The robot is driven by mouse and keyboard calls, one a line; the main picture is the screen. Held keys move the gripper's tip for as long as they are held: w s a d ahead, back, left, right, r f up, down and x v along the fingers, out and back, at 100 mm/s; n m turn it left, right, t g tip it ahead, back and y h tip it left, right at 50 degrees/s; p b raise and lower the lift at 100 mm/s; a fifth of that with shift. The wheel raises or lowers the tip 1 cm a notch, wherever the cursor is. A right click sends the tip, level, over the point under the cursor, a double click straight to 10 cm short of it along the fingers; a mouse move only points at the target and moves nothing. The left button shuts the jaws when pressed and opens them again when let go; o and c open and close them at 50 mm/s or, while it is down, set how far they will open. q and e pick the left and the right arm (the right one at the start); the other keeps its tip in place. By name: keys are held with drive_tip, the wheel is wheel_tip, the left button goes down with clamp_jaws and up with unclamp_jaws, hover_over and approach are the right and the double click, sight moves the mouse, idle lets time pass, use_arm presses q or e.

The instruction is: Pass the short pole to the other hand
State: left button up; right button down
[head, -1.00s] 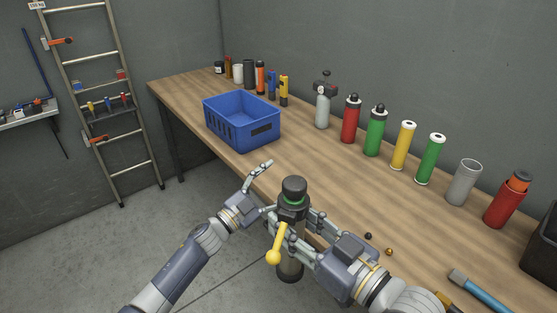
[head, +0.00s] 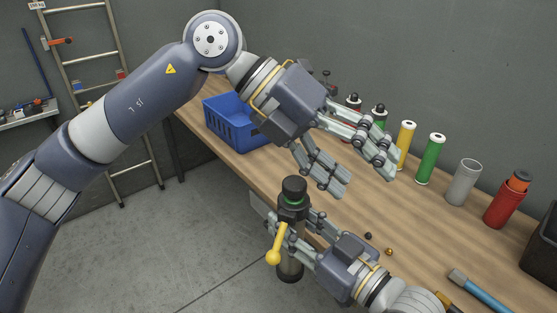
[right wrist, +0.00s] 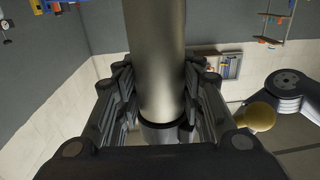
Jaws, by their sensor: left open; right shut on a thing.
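The short pole (head: 290,265) stands about upright in front of the bench edge, with a black cap, a green ring and a yellow-knobbed lever. My right gripper (head: 292,228) is shut around it below the cap. In the right wrist view the pole (right wrist: 155,60) runs as a grey cylinder between the fingers, with a dark band lower down. My left gripper (head: 360,172) is open and empty, above and to the right of the pole's cap, apart from it. It hangs over the bench in the picture.
The wooden bench (head: 420,225) holds a blue crate (head: 228,122), partly hidden by my left arm. Yellow and green canisters (head: 430,160), a grey cup (head: 463,183) and a red canister (head: 507,200) line the back. Two small balls lie near the front edge. A ladder leans at left.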

use_arm(q)
drive_tip(key=s+a+t+y, duration=0.1)
drive_tip(key=a+t+y, duration=0.2)
drive_tip(key=a, duration=0.1)
use_arm(e)
drive_tip(key=shift+r, duration=0.1)
use_arm(q)
drive_tip(key=t+y, duration=0.4)
approach(292, 196)
drive_tip(key=w+f, duration=0.1)
drive_tip(key=f, duration=0.1)
drive_tip(key=x, duration=1.1)
drive_tip(key=shift+w+d+f, duration=0.15)
drive_tip(key=shift+w+d, duration=0.05)
drive_tip(key=c, duration=1.2)
drive_tip(key=shift+c, duration=1.2)
use_arm(e)
drive_tip(key=c, duration=1)
unclamp_jaws()
